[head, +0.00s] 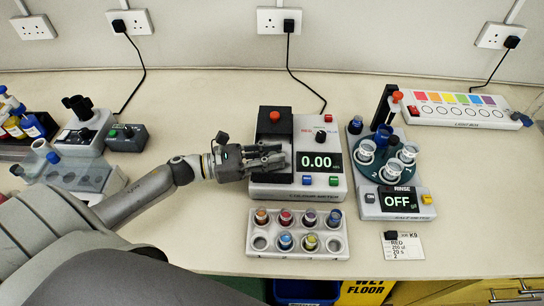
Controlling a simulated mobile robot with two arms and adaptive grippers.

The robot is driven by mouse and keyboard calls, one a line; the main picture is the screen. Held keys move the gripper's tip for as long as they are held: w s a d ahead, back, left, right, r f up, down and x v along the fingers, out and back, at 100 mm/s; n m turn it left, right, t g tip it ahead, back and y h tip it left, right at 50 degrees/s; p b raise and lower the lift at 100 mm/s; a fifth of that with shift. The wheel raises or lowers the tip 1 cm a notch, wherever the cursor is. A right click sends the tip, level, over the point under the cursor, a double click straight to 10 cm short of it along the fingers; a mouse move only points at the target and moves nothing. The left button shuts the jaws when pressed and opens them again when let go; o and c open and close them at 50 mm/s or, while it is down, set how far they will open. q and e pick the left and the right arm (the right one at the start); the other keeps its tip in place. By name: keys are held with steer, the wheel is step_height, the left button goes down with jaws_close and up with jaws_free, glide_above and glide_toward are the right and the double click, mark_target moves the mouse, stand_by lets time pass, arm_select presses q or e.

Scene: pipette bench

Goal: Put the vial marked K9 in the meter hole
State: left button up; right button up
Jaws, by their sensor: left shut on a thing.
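The meter (335,189) is a white box with a dark top panel, a red knob and a display reading 0.00. My left gripper (280,161) is low over the meter's left half, left of the display. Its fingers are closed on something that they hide. The meter hole cannot be seen, probably covered by the gripper. A white rack (297,254) in front of the meter holds several vials with coloured tops; two front-row holes, at the ends, are empty. I cannot read a K9 mark on any vial. My right gripper is not in view.
A card (404,246) marked K9 and RED lies at the right front. A device (398,202) with a round carousel of cups and an OFF display stands right of the meter. A colour-strip box (460,110) is behind it. Bottles and equipment crowd the left.

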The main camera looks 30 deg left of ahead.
arm_select(q)
steer(key=o, duration=0.6)
steer(key=shift+s+f, duration=0.2)
steer(key=shift+f, duration=0.35)
steer(key=shift+o, duration=1.1)
steer(key=shift+f, duration=0.15)
steer(key=shift+d, duration=0.1)
steer(key=shift+r+p, duration=0.4)
steer(key=shift+p, duration=0.05)
steer(key=shift+r+p, duration=0.4)
steer(key=shift+p, duration=0.15)
steer(key=shift+s+a+f+b, duration=0.25)
steer(key=shift+a+f+b, duration=0.3)
steer(key=shift+b, duration=0.1)
steer(key=v, duration=0.2)
steer(key=r+b+v, duration=0.1)
steer(key=v, duration=0.2)
steer(key=shift+s+b, duration=0.1)
steer(key=shift+b, duration=0.2)
steer(key=shift+s+a+r, duration=0.25)
steer(key=shift+s+a, duration=0.05)
steer(key=shift+a, duration=0.2)
